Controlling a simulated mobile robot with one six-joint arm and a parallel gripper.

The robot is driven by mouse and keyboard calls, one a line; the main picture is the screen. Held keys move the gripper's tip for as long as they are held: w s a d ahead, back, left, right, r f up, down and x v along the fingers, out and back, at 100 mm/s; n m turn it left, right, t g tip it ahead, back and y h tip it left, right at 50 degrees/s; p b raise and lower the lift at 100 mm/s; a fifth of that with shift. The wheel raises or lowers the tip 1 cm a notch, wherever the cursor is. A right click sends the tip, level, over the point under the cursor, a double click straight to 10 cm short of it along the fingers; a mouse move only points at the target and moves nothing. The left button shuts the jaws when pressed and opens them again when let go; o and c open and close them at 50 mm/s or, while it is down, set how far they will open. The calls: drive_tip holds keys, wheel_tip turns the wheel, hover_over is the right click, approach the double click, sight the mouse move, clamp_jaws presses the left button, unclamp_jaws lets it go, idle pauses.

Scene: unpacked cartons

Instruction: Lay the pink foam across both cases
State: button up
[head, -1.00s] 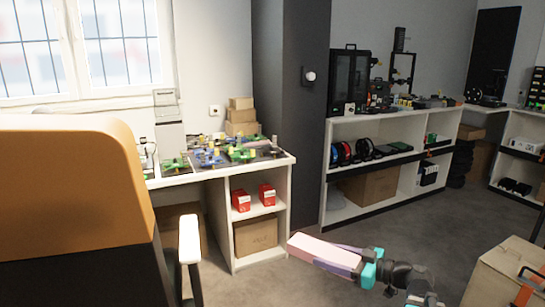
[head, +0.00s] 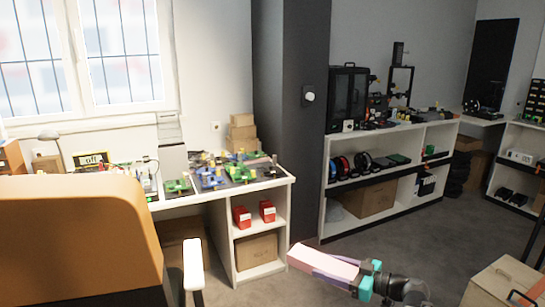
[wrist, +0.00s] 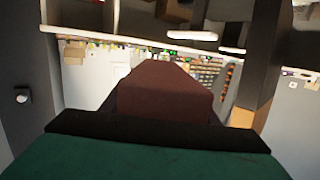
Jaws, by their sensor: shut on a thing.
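The pink foam (head: 322,260), a long block, is held at the bottom centre of the head view, out in front of the grey floor. My gripper (head: 360,275), with teal parts, is shut on its right end. In the wrist view the foam (wrist: 165,90) looks dark reddish brown and sticks straight out ahead of the gripper. I see no second case clearly; I cannot tell whether this one belongs to the pair.
A white workbench (head: 275,183) with electronics stands left, red boxes (head: 267,211) on its shelf. An orange-backed chair (head: 75,235) fills the lower left. A dark pillar (head: 295,120) and white shelving (head: 325,190) stand behind. Grey floor (head: 425,235) is open between the shelving and the tan case.

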sight(329, 264)
drive_tip(key=shift+r+p, duration=2)
drive_tip(key=shift+p, duration=0.75)
